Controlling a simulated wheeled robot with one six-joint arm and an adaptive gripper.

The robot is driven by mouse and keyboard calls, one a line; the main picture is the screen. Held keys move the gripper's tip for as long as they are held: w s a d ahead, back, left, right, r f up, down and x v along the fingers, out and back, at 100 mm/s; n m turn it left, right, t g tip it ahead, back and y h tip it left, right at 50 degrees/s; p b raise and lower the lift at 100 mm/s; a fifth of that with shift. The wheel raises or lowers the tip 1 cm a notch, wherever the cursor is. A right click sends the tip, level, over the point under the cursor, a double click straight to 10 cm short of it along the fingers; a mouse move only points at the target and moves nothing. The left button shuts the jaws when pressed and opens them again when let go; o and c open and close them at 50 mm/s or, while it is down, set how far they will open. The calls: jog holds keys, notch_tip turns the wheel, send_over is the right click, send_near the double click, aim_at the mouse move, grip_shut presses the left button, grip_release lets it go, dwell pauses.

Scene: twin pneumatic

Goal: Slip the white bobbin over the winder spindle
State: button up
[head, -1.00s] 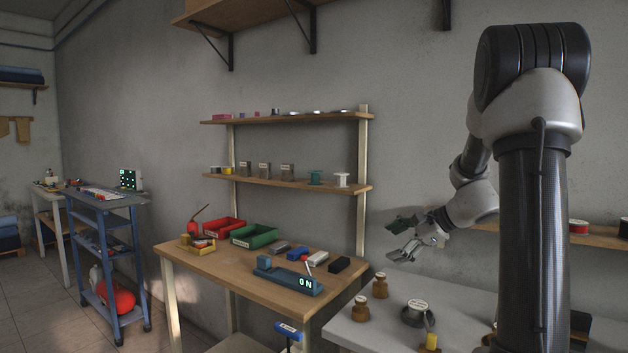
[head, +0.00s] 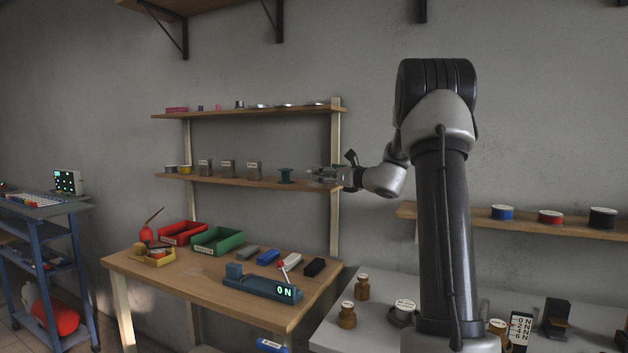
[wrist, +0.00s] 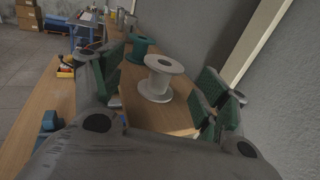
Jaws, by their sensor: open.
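The white bobbin (wrist: 158,82) stands upright on the wooden shelf (wrist: 130,104) in the wrist view, beside a green spool (wrist: 139,48). My gripper (wrist: 163,74) is open, with a green-padded finger on each side of the bobbin. I cannot tell whether either pad touches it. In the head view my gripper (head: 325,177) is at the right end of the middle shelf (head: 230,182), right of the green spool (head: 285,176), and largely hides the bobbin. I cannot make out the winder spindle in either view.
Below the shelf, a wooden bench (head: 185,287) holds a red bin (head: 182,233), a green bin (head: 219,241) and a device with a lit display (head: 262,286). A shelf post (head: 335,230) is close to my gripper. A grey table with brown-based items (head: 362,288) is at right.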

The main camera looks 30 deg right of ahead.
jog(key=x, duration=0.5)
jog(key=shift+w+d+f, duration=0.2)
jog(key=shift+w+d, duration=0.05)
jog(key=shift+d, duration=0.05)
jog(key=c, duration=1.4)
